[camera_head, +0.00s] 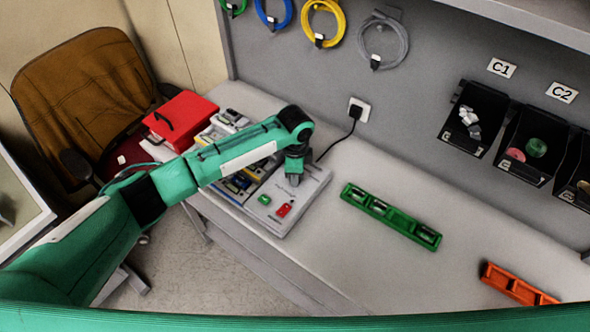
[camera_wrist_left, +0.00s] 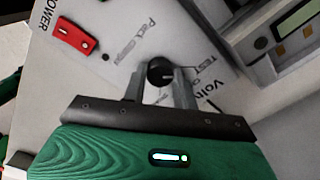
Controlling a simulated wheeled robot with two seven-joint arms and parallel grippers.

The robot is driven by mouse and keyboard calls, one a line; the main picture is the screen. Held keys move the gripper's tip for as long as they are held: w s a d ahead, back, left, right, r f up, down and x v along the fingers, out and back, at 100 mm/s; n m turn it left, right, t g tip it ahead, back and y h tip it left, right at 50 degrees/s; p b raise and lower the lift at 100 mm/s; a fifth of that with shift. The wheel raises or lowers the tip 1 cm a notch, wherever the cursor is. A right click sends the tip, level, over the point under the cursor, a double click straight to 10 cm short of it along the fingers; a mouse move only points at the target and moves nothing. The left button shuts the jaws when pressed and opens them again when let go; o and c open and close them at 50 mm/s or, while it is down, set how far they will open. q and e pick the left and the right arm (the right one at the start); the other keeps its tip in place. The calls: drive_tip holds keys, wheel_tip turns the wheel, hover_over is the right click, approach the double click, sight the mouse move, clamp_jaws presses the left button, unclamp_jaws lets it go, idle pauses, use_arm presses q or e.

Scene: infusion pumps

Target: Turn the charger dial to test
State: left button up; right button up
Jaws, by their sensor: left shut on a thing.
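The charger (camera_head: 290,195) is a light grey box on the bench, with a red switch and a green button on its face. Its black round dial (camera_wrist_left: 160,71) shows in the left wrist view, with the word TEST printed to its right. My left gripper (camera_wrist_left: 161,82) is shut on the dial, one finger on each side of it. In the head view my left gripper (camera_head: 294,172) is over the charger's upper part and hides the dial. The red switch (camera_wrist_left: 75,37) is marked POWER. My right gripper is in neither view.
A red box (camera_head: 180,120) and several devices stand left of the charger. A green holder (camera_head: 391,216) and an orange holder (camera_head: 518,284) lie to the right. Black bins (camera_head: 474,117) hang on the back wall. A black cable runs to the wall socket (camera_head: 359,108).

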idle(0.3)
use_arm(q)
drive_tip(key=o, duration=1)
drive_tip(key=shift+c, duration=0.2)
wheel_tip(320, 180, up, 14)
drive_tip(key=b, duration=0.4)
drive_tip(key=shift+f, duration=0.15)
